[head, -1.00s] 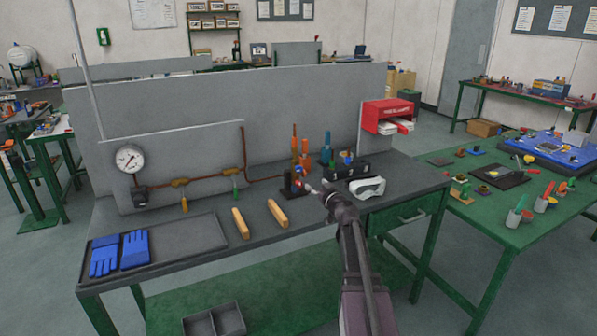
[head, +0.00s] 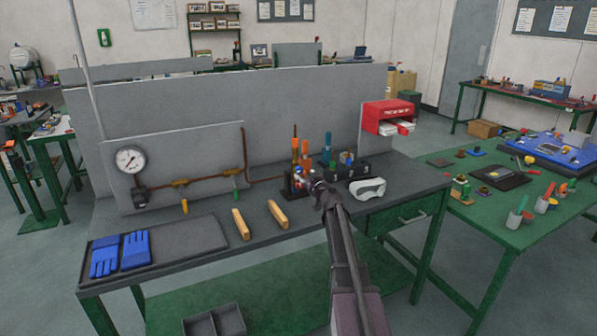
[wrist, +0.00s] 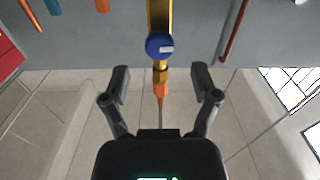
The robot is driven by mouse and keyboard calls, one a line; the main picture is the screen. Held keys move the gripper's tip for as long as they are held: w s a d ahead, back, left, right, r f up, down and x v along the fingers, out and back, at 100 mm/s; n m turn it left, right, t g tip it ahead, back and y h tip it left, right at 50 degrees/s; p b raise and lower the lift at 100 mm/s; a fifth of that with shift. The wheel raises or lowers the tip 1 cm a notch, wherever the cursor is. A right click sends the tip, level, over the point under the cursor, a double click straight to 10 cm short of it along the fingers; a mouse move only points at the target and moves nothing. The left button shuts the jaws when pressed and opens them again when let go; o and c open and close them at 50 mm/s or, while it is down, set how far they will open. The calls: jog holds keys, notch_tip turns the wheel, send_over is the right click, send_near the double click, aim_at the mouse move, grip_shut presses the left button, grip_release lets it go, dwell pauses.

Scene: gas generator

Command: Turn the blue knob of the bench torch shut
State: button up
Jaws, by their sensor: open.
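The bench torch (wrist: 159,15) shows in the wrist view as a brass body with an orange-copper tip. Its round blue knob (wrist: 159,45) faces the camera, with a small white mark on it. My gripper (wrist: 161,84) is open, its two fingers on either side of the torch's orange tip in the picture. The knob shows between and just beyond the fingertips, and nothing is gripped. In the head view my gripper (head: 309,182) is at the torch's stand on the grey bench and partly hides it; the knob is hard to make out there.
Two wooden blocks (head: 278,214) and blue gloves (head: 135,250) lie to the left.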

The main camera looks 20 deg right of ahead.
aim_at(300, 170)
jog(key=shift+w+a, duration=0.1)
jog(key=shift+w, duration=2.4)
